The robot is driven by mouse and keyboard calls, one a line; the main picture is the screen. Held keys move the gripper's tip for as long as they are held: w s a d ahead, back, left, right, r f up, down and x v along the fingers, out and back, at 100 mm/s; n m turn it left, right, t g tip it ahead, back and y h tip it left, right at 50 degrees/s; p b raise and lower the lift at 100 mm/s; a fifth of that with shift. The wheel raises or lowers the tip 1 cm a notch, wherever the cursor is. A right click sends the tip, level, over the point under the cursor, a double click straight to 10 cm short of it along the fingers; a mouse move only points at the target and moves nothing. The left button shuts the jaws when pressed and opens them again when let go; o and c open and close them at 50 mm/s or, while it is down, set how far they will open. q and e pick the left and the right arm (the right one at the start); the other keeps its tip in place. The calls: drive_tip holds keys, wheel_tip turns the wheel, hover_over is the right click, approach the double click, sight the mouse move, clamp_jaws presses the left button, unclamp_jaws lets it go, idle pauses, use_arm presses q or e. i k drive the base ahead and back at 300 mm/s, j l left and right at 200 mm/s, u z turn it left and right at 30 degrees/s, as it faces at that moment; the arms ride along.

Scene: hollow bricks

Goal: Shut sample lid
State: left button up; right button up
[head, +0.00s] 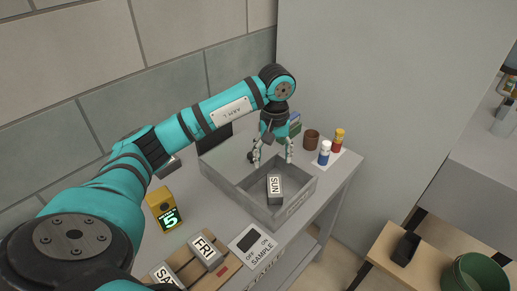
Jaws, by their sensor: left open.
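The grey sample box (301,196) stands on the grey table, open at the top. A dark block marked SUN (275,190) lies inside it. Whether the fingers touch the box or panel is unclear. My right gripper is not in view.
A brown cup (311,138), a blue-and-white bottle (324,153) and a red-and-yellow bottle (338,141) stand right of the box. A yellow device showing 5 (165,211), a FRI block (206,252) and an ON/OFF switch panel (252,244) are in front.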

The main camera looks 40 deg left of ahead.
sight(233, 159)
drive_tip(key=u, duration=1.3)
